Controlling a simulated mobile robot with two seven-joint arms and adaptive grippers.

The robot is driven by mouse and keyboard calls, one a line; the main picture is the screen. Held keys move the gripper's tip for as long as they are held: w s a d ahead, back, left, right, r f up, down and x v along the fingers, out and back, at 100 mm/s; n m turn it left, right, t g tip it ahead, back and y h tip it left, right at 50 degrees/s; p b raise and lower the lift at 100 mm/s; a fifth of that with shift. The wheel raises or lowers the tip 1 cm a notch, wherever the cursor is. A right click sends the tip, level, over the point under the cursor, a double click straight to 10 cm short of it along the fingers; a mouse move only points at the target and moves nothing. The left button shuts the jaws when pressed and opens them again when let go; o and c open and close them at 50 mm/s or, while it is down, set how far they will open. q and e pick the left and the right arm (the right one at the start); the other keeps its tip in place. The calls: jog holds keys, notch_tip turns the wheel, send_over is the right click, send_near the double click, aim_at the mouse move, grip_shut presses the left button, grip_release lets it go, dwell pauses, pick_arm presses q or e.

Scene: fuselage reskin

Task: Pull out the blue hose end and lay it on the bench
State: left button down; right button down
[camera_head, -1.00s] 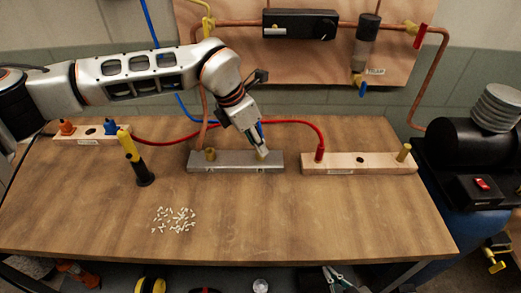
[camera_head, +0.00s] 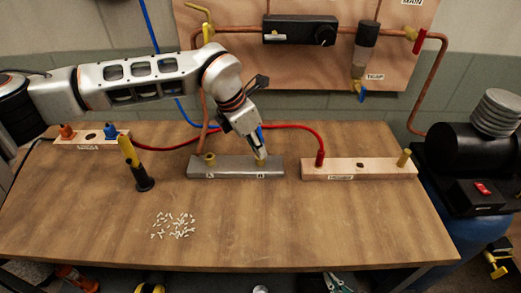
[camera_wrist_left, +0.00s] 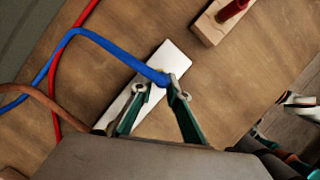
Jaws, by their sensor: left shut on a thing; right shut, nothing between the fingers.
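The blue hose (camera_wrist_left: 110,50) runs from the wall over the back of the bench. Its end (camera_wrist_left: 160,77) is between the fingers of my left gripper (camera_wrist_left: 160,90), which is shut on it. In the head view my left gripper (camera_head: 259,149) points down over the right-hand brass fitting (camera_head: 261,162) of the grey metal block (camera_head: 225,167). Whether the hose end is clear of that fitting is hidden by the fingers. The bench (camera_head: 250,220) is wooden. My right gripper is not in view.
A red hose (camera_head: 285,125) runs behind the block to a wooden block (camera_head: 335,170) on the right. A black and yellow tool (camera_head: 138,170) stands at the left. Small white pieces (camera_head: 174,225) lie in front. The front middle and right of the bench are clear.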

pick_arm(q)
jog(key=shift+r+p, duration=0.55)
jog(key=shift+r, duration=0.65)
jog(key=shift+r+p, duration=0.7)
jog(key=shift+r, duration=0.75)
